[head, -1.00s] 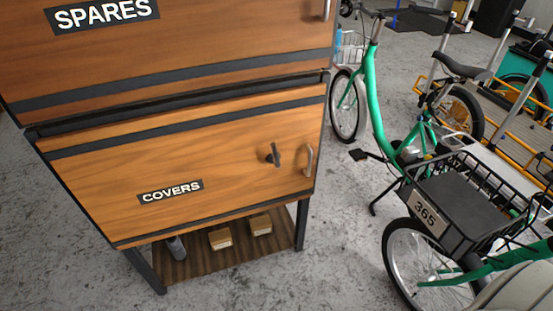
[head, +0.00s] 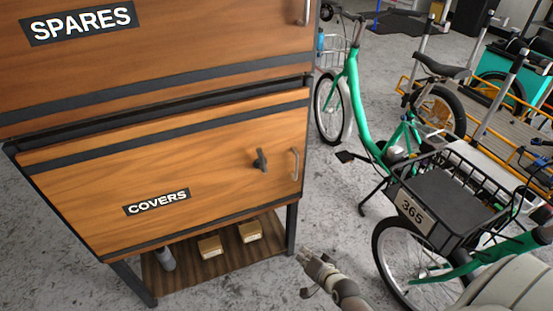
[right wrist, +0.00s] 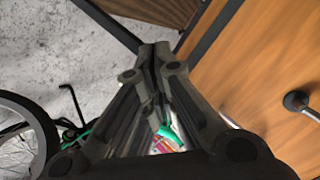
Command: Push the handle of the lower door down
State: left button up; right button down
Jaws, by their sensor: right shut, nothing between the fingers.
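The lower door (head: 90,200), wooden and labelled COVERS, is closed on the cabinet. Its dark lever handle (head: 261,160) is near the door's right side, to the left of a silver pull bar (head: 295,163). In the right wrist view a dark round-ended part of the handle (right wrist: 297,101) shows at the right edge, over the wood. My right gripper (head: 311,258) is in front of and below the door's right corner, apart from the handle. Its fingers (right wrist: 154,50) are shut together with nothing between them. My left gripper is out of view.
The upper door labelled SPARES (head: 200,45) is above. A low shelf (head: 190,280) with small boxes lies below. A green bike (head: 352,110) and a basket marked 365 (head: 412,210) crowd the right. Grey floor is clear between cabinet and bikes.

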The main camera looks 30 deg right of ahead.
aim_at(260, 158)
jog(key=w+d+r+m+t, duration=0.1)
jog(key=w+r+m+t, duration=0.2)
jog(key=r, duration=1)
jog(key=w+d+r+m+t, duration=0.2)
jog(key=w+r+m+t, duration=0.1)
jog(key=r, duration=1.1)
jog(key=shift+w+r+t, duration=0.25)
jog(key=shift+w+t, duration=0.05)
jog(key=shift+w, duration=0.55)
jog(key=shift+w, duration=0.1)
jog(key=w+a+p, duration=0.1)
jog(key=w+a, duration=0.2)
jog(key=w, duration=0.7)
jog(key=shift+w+a+f, duration=0.35)
jog(key=shift+w+f, duration=0.05)
jog(key=shift+f, duration=0.05)
